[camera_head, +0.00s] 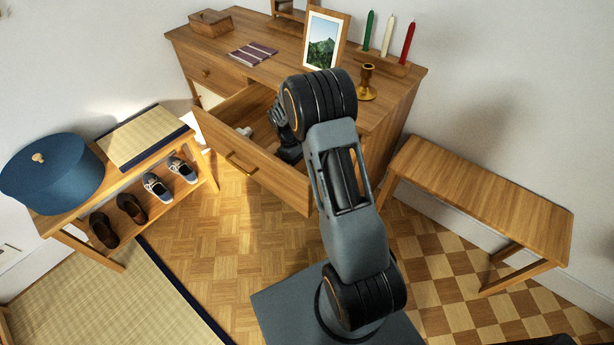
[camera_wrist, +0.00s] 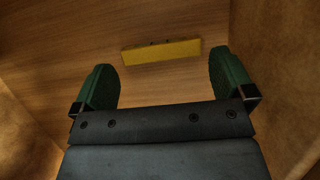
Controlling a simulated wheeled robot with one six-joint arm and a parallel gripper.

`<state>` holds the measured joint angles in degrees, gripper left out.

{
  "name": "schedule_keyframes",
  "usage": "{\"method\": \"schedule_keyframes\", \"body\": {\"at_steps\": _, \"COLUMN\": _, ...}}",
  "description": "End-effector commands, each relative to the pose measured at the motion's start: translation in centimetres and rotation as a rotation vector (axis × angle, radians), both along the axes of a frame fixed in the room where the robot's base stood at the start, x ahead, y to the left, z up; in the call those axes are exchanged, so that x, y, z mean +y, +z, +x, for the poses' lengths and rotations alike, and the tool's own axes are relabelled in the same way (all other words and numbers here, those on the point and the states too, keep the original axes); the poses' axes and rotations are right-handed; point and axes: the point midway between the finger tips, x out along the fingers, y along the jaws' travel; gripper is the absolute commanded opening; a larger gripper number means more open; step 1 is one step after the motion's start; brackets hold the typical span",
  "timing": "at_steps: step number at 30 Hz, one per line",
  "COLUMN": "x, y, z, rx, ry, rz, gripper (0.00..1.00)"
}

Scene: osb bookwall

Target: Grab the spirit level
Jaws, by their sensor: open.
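The spirit level (camera_wrist: 162,52) is a short yellow bar with small dark marks along its upper edge. In the wrist view it lies on the wooden bottom of the open drawer, slightly tilted in the picture. My gripper (camera_wrist: 170,82) is open, with its green-padded fingers apart and nothing between them. The level lies just beyond the fingertips, roughly centred between them, and does not appear touched. In the head view my arm reaches into the open drawer (camera_head: 233,163) of the wooden desk, and the level cannot be made out there.
Drawer walls rise on both sides of my gripper. A small white item (camera_head: 244,131) sits in the drawer. The desk top (camera_head: 222,44) carries a photo frame (camera_head: 323,42), candles and a brass candlestick (camera_head: 366,82). A bench (camera_head: 480,185) stands right, a shoe rack (camera_head: 207,170) left.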

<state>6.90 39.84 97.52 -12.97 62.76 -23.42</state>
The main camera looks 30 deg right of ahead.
Motion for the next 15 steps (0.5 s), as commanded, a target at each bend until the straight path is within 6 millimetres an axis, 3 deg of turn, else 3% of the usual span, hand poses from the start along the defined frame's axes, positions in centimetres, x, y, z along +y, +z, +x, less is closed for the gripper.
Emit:
{"method": "schedule_keyframes", "body": {"at_steps": 6, "x": -0.4, "y": -2.2, "z": -0.8, "rx": 0.0, "ry": -0.001, "rz": 0.0, "gripper": 1.0}}
{"method": "schedule_keyframes", "body": {"at_steps": 15, "x": -0.5, "y": -2.5, "z": -0.9, "rx": -0.001, "ry": 0.0, "rz": 0.0, "gripper": 1.0}}
